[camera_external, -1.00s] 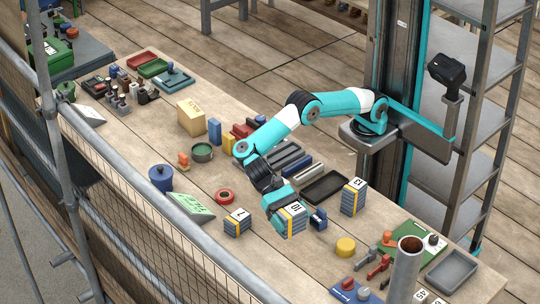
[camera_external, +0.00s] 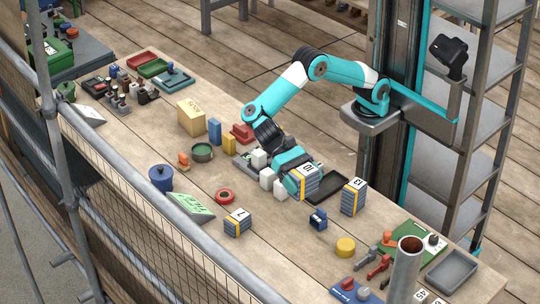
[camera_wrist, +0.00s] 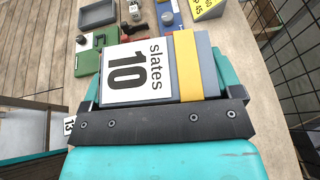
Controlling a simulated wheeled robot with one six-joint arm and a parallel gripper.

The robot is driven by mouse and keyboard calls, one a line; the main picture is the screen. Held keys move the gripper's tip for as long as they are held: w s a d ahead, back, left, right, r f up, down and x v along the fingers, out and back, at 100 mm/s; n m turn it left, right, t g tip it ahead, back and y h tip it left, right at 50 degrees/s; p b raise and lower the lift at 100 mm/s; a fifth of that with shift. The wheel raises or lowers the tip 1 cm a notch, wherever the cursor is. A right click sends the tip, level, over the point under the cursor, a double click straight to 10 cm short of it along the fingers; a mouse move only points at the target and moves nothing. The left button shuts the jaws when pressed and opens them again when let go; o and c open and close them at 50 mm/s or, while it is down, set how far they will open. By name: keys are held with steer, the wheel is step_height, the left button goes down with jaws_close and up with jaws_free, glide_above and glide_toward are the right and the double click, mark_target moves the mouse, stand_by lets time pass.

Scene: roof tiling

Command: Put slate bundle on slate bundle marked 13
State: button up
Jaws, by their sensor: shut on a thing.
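My gripper (camera_external: 296,177) is shut on a grey slate bundle (camera_external: 309,181) with a yellow band and a white label reading 10. In the wrist view the held bundle (camera_wrist: 141,72) sits between the teal fingers, its "10 slates" label facing the camera. It appears raised above the bench. The slate bundle marked 13 (camera_external: 354,198) stands upright on the bench to the right of my gripper, apart from the held bundle. Its top looks clear. In the wrist view only its label (camera_wrist: 69,127) shows at the left edge, mostly hidden by my gripper.
A slate bundle marked 7 (camera_external: 238,222) stands to the left. A black tray (camera_external: 327,187) lies just behind bundle 13. A small blue object (camera_external: 318,219) and a yellow cylinder (camera_external: 345,247) are in front. Three pale blocks (camera_external: 267,178) show close beside my wrist.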

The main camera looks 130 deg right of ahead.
steer(key=s+r+g+p, duration=0.1)
steer(key=s+r+p, duration=0.4)
steer(key=s, duration=0.7)
steer(key=s+r+p, duration=0.3)
steer(key=s+p, duration=0.3)
steer(key=s, duration=0.6)
steer(key=p, duration=0.1)
glide_above(355, 185)
steer(key=shift+n, duration=0.4)
step_height(355, 185, down, 20)
steer(key=shift+r, duration=0.2)
steer(key=shift+f, duration=0.2)
steer(key=o, duration=1)
steer(key=shift+r, duration=0.15)
